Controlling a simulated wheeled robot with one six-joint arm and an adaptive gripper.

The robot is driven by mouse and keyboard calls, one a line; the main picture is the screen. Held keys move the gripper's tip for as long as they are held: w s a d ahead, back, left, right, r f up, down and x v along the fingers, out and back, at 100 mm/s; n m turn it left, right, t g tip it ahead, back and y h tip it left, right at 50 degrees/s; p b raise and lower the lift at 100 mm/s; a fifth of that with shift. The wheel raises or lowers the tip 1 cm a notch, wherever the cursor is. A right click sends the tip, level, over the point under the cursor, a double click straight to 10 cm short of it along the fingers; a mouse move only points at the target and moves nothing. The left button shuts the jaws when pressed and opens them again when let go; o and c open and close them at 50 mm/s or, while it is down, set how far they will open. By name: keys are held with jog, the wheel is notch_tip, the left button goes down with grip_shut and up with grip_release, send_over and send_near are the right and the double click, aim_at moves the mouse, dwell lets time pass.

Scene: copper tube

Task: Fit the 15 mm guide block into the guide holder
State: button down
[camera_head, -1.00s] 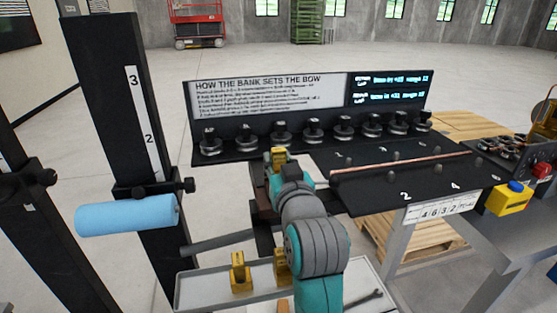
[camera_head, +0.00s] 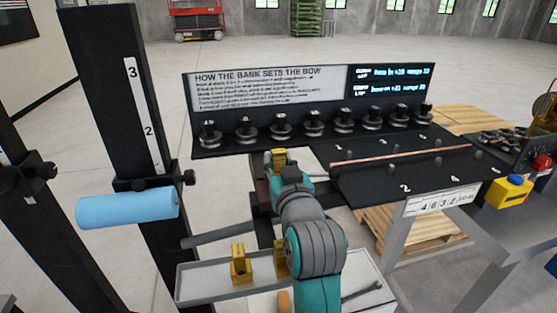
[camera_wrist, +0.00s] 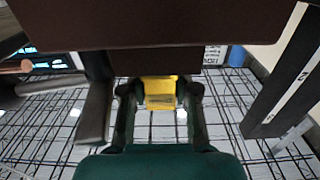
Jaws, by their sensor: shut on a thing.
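My gripper (camera_wrist: 160,95) is shut on a yellow guide block (camera_wrist: 160,92), which shows between its two dark fingers in the wrist view. In the head view the held block (camera_head: 279,158) is at the far end of my arm, just in front of the black knob bank. A dark brown body (camera_head: 262,192), perhaps the guide holder, stands beside and under the gripper and is partly hidden by my arm. In the wrist view a dark brown plate (camera_wrist: 150,25) fills the top, close to the block. Whether the block touches it I cannot tell. The block's size marking is unreadable.
A grey tray (camera_head: 212,292) holds two more yellow blocks (camera_head: 240,266) and a wrench (camera_head: 360,291). A copper tube (camera_head: 400,152) lies across the black pegged plate to the right. A black column with a blue roller (camera_head: 128,209) stands left. Several knobs (camera_head: 281,125) line the bank.

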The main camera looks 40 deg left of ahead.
aim_at(277, 151)
jog(key=shift+f, duration=0.8)
jog(key=c, duration=0.8)
grip_release()
jog(key=shift+f, duration=0.1)
notch_tip(277, 151, up, 11)
jog(key=shift+s+a+f, duration=0.1)
jog(key=shift+s+f, duration=0.05)
jog(key=shift+f, duration=0.05)
